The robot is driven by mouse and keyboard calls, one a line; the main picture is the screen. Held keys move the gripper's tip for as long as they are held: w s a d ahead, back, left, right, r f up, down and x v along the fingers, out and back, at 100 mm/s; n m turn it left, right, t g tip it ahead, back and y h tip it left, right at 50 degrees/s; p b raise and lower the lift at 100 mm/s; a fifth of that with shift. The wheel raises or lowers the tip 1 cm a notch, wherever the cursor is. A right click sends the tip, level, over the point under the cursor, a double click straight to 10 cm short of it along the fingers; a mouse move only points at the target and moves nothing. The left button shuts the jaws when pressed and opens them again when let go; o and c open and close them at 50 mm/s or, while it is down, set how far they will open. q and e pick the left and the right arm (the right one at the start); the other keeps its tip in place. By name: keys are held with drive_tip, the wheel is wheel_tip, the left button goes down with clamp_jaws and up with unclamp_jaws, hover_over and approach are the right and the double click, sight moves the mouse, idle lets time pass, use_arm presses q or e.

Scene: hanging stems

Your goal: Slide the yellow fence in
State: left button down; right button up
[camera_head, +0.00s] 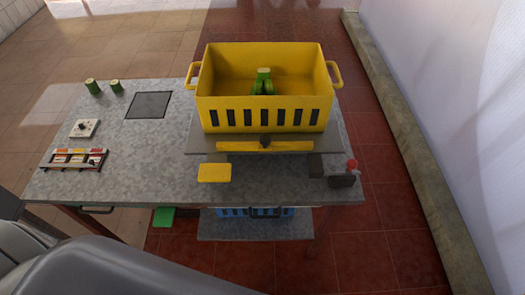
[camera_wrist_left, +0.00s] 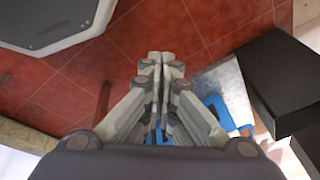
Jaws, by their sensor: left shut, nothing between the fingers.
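The yellow fence appears to be the long yellow bar (camera_head: 236,146) with a dark knob (camera_head: 265,141) at its middle. It lies along the front edge of a grey platform (camera_head: 200,140), just before a yellow crate (camera_head: 312,115). The crate stands on the platform and holds green stem pieces (camera_head: 262,82). My left gripper (camera_wrist_left: 160,58) shows in the left wrist view, shut and empty, over the red tiled floor and apart from the fence. In the head view my left gripper cannot be made out. My right gripper is in neither view.
A yellow plate (camera_head: 214,173) juts out at the table front; a green plate (camera_head: 163,217) is lower left. A blue crate (camera_head: 232,211) sits below. A red-knobbed lever (camera_head: 351,165) stands at right. Green stubs (camera_head: 92,86) and a dial box (camera_head: 84,128) are on the left tabletop (camera_head: 150,150).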

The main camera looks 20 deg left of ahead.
use_arm(q)
drive_tip(key=w+r+m+t, duration=0.1)
drive_tip(key=w+r, duration=0.3)
drive_tip(key=r, duration=0.6)
drive_tip(key=w+a+r+m+t+y+b, duration=0.1)
drive_tip(key=w+r+t, duration=0.2)
drive_tip(key=r, duration=0.8)
drive_tip(key=w+a+r+m+t+y, duration=0.1)
drive_tip(key=w+r+t, duration=0.1)
drive_tip(key=w+r, duration=0.5)
drive_tip(key=shift+w+r+b, duration=0.15)
drive_tip(key=shift+r+b, duration=0.05)
drive_tip(key=shift+r, duration=0.9)
drive_tip(key=shift+w+r+b, duration=0.1)
drive_tip(key=shift+r+b, duration=0.05)
drive_tip(key=shift+r, duration=0.9)
drive_tip(key=w+d+r+m+t+h, duration=0.2)
drive_tip(key=d+r+m+t+h, duration=0.45)
drive_tip(key=r+m, duration=0.7)
drive_tip(key=y+p, duration=0.1)
drive_tip(key=p, duration=0.4)
approach(269, 143)
drive_tip(key=r+x, duration=0.1)
drive_tip(key=x, duration=0.4)
drive_tip(key=shift+w+d+f+n+t, duration=0.25)
drive_tip(key=shift+w+f, duration=0.25)
drive_tip(key=shift+f, duration=0.15)
